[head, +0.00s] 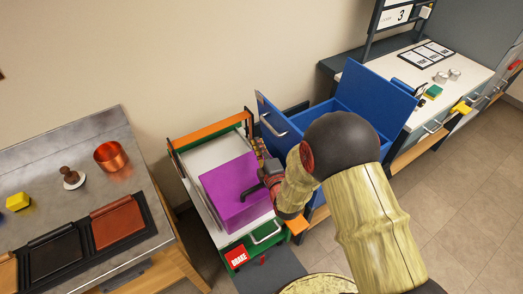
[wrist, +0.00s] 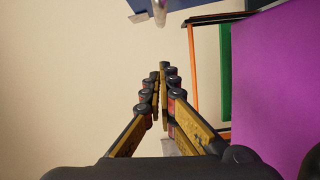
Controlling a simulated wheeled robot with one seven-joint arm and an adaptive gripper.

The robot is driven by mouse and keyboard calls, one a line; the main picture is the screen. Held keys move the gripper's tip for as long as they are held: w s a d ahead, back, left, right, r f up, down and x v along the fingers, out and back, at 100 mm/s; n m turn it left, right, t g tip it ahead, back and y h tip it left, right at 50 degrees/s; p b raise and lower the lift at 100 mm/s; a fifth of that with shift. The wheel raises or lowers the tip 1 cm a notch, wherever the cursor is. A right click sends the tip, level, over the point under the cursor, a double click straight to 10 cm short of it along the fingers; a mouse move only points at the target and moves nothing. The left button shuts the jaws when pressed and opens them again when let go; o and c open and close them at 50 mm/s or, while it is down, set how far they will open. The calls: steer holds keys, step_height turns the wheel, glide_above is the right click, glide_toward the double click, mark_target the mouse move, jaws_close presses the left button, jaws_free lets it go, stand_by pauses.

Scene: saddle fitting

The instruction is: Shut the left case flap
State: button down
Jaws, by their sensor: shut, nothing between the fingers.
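The blue case (head: 318,118) stands behind my arm, with its middle and lower front hidden. Its left flap (head: 270,112) stands open and tilted up, with a silver handle on its face. A blue edge (wrist: 185,5) and a silver bar (wrist: 160,12), which look like this flap and its handle, show at the top of the wrist view. The right flap (head: 380,97) also stands open. My gripper (head: 257,147) is shut and empty, just below the left flap and beside the purple box; its fingertips (wrist: 162,70) point toward the flap, apart from the handle in the wrist view.
The purple box (head: 236,190) sits on a green-framed cart (head: 196,205) with an orange bar (head: 208,131) and a red brake sign (head: 237,256). A steel bench (head: 70,150) with a copper pot (head: 112,155) is at left. A white-topped counter (head: 395,68) is at right.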

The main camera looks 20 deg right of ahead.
steer(key=w+d+b, duration=0.2)
steer(key=w+d, duration=0.1)
steer(key=w, duration=0.2)
steer(key=shift+w+d+f, duration=0.2)
steer(key=shift+w, duration=0.15)
steer(key=shift+d, duration=0.1)
